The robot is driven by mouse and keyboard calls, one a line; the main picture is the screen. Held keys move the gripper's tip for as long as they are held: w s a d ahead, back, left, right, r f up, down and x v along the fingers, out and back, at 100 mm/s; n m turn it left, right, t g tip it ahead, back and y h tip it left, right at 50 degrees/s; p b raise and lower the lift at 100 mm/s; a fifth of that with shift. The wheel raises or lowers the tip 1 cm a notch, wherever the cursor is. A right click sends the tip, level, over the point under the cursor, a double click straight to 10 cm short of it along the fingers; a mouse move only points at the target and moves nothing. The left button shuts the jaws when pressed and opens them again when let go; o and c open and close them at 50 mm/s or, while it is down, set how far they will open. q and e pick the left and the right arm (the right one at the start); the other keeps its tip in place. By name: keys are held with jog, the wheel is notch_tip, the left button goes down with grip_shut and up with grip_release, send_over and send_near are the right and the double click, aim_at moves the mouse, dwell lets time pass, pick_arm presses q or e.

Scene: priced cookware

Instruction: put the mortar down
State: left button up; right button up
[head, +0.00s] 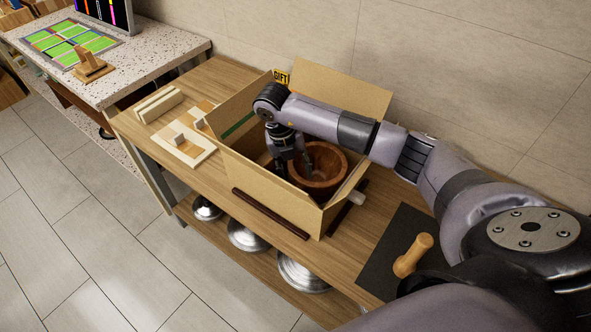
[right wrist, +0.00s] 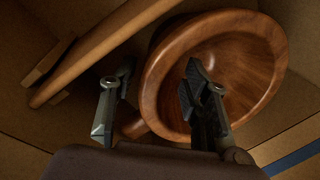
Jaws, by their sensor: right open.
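The mortar (head: 322,178), a reddish-brown wooden bowl, sits inside an open cardboard box (head: 262,192) on the wooden bench. My right gripper (head: 290,172) reaches down into the box at the mortar's left side. In the right wrist view the mortar (right wrist: 262,62) lies beneath my right gripper (right wrist: 158,75), whose fingers are apart. One finger is outside the rim and the other is over the bowl's hollow. Whether either finger touches the wood cannot be told. My left gripper is not in view.
A long wooden piece (right wrist: 110,48) lies beside the mortar in the box. Dark strips (head: 270,214) lie by the box. A dark mat (head: 390,245) with a wooden pestle-like item (head: 413,256) is to the right, wooden trays (head: 183,150) to the left. Metal lids (head: 248,234) sit below.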

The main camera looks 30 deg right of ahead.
jog(key=s+b+v, duration=0.1)
jog(key=v, duration=1)
jog(key=shift+w+r, duration=0.2)
jog(key=shift+w, duration=0.2)
